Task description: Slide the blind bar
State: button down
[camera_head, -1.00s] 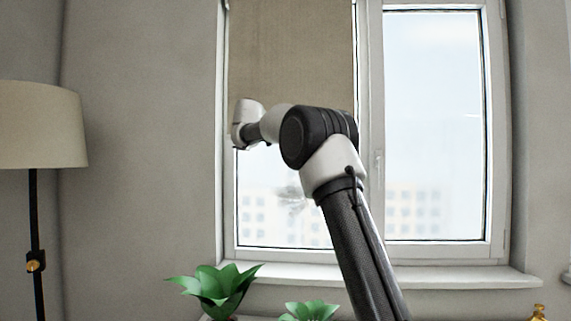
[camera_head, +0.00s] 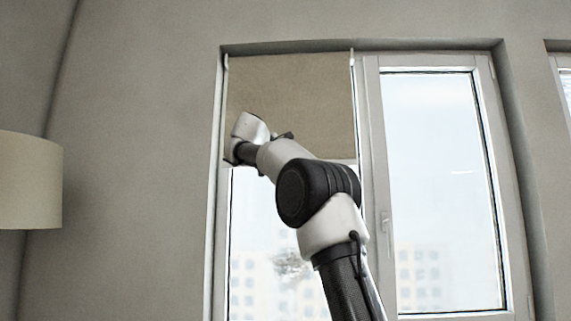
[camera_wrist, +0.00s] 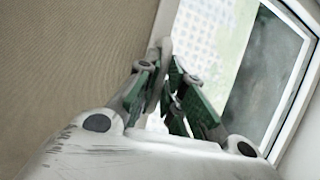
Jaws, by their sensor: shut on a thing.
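The beige roller blind (camera_head: 300,90) covers the upper part of the left window pane in the head view. Its pale bottom bar (camera_head: 342,161) shows at the right end; my arm hides much of it. In the wrist view the blind fabric (camera_wrist: 70,65) fills the left side, and the bar's pale end (camera_wrist: 165,50) lies at the fingertips. My gripper (camera_wrist: 168,82) is shut on the bar, its green-padded fingers on either side of it. In the head view my gripper is at the blind's lower left corner, mostly hidden by my wrist.
The right window pane (camera_head: 440,180) is uncovered, with a handle (camera_head: 385,222) on its frame. A lamp shade (camera_head: 30,180) stands at the left, apart from my arm. The wall (camera_head: 140,150) beside the window is bare.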

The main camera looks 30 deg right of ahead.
jog(key=c, duration=1.5)
grip_release()
jog(key=v, duration=1.2)
jog(key=shift+w, duration=0.1)
